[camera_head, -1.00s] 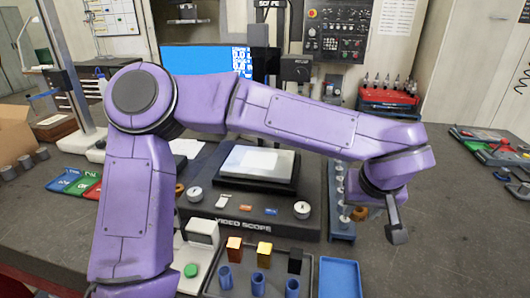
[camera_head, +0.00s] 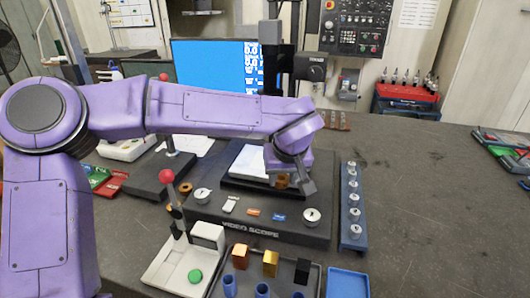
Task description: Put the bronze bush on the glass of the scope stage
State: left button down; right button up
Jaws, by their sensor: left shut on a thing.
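My left gripper (camera_head: 296,186) comes in from the left and is shut on the bronze bush (camera_head: 283,182). The bush is a small brown-orange piece, partly hidden by the gripper. It shows over the front right part of the scope stage (camera_head: 235,184); I cannot tell whether it touches the stage. The pale glass (camera_head: 246,160) is lit white, and my arm and wrist cover its far and right parts. The stage stands on the dark video scope base (camera_head: 270,232). My right gripper is not in view.
A blue rack (camera_head: 352,205) of metal pieces stands at the right. A white device with a red-knobbed lever (camera_head: 167,175) stands at front left. A tray of coloured blocks (camera_head: 270,263) is in front.

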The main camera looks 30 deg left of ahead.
pick_arm(q)
jog(key=w+a, duration=0.1)
jog(key=w+a+p, duration=0.1)
jog(key=w+a, duration=0.1)
jog(key=w+a+r+p, duration=0.1)
jog(key=a, duration=0.1)
jog(key=shift+w+a, duration=0.15)
jog(key=shift+w, duration=0.2)
jog(key=w+a, duration=0.1)
jog(key=w, duration=0.1)
jog(key=w+a+p, duration=0.1)
jog(key=w, duration=0.1)
jog(key=shift+a+f, duration=0.1)
jog(key=shift+a, duration=0.1)
jog(key=shift+w+a+f+p, duration=0.15)
jog(key=shift+f+p, duration=0.25)
jog(key=shift+f, duration=0.55)
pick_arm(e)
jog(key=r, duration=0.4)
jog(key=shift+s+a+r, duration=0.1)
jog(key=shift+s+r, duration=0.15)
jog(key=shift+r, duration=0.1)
pick_arm(q)
jog(key=shift+f, duration=0.1)
jog(key=c, duration=0.6)
grip_release()
jog(key=shift+c, duration=0.2)
